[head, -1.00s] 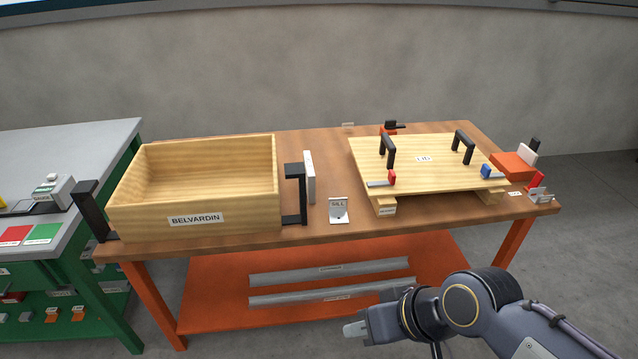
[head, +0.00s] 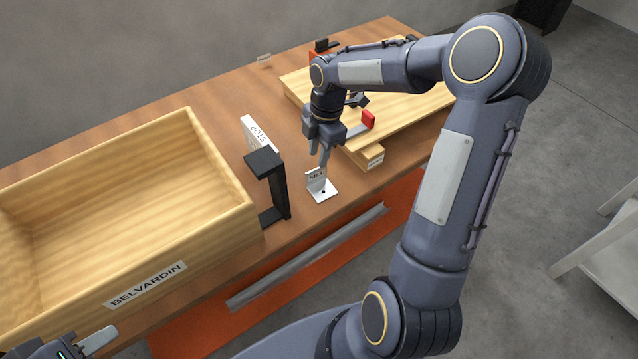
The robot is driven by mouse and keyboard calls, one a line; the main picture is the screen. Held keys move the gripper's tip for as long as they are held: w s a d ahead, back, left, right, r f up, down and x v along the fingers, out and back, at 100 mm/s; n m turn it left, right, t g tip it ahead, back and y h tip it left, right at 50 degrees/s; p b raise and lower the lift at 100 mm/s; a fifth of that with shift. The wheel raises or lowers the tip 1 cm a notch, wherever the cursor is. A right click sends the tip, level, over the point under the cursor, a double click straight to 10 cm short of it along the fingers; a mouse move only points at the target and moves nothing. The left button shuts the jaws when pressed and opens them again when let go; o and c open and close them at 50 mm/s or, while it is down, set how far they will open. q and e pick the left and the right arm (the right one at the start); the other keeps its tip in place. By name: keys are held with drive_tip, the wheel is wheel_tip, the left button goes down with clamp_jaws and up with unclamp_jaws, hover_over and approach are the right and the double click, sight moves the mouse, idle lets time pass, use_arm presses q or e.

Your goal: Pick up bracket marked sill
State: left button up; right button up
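The small silver bracket marked SILL (head: 321,193) stands on the brown bench top near its front edge, base flat, upright plate at the back. My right gripper (head: 324,164) points down from above with its fingertips at the top of the bracket's upright plate. The fingers overlap in this view, so I cannot tell whether they are apart or closed on the plate. My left gripper (head: 98,342) shows only in part at the bottom left corner, in front of the box and far from the bracket; its opening cannot be judged.
The wooden box marked BELVARDIN (head: 215,228) and a black clamp post (head: 280,190) stand left of the bracket. A white STOP block (head: 257,135) is behind. The wooden lid panel (head: 405,112) on blocks lies right, with a red-tipped clamp (head: 368,119) close to my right gripper.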

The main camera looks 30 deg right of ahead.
sight(316, 182)
drive_tip(key=f, duration=0.2)
drive_tip(key=a+f, duration=0.1)
drive_tip(key=f, duration=0.4)
drive_tip(key=shift+s+a+f, duration=0.15)
drive_tip(key=shift+s, duration=0.15)
clamp_jaws()
